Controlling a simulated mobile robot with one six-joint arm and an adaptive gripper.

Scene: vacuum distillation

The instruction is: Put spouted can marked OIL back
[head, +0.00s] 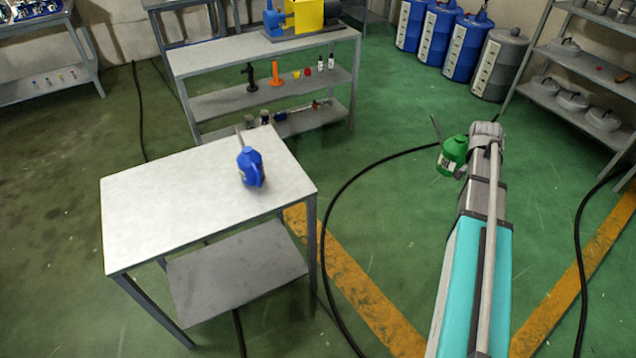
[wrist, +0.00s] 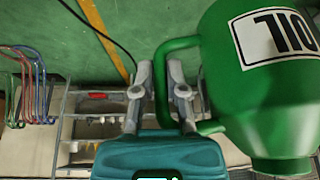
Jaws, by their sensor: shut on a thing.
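The green spouted can (head: 453,154) hangs at the end of my arm in the head view, in the air above the green floor, with its thin spout pointing up. In the wrist view the can (wrist: 262,95) fills the right side, and its white OIL label appears upside down. My gripper (wrist: 160,75) is shut on the can's green handle, with one finger on each side of it. In the head view the fingers are hidden behind the arm's end.
A white-topped table (head: 150,205) at left bears a blue spouted can (head: 251,169). Behind it a grey shelf bench (head: 215,58) holds small bottles and a yellow machine (head: 296,14). Drums (head: 465,45) and a rack (head: 590,60) stand at the right. Black cables cross the floor.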

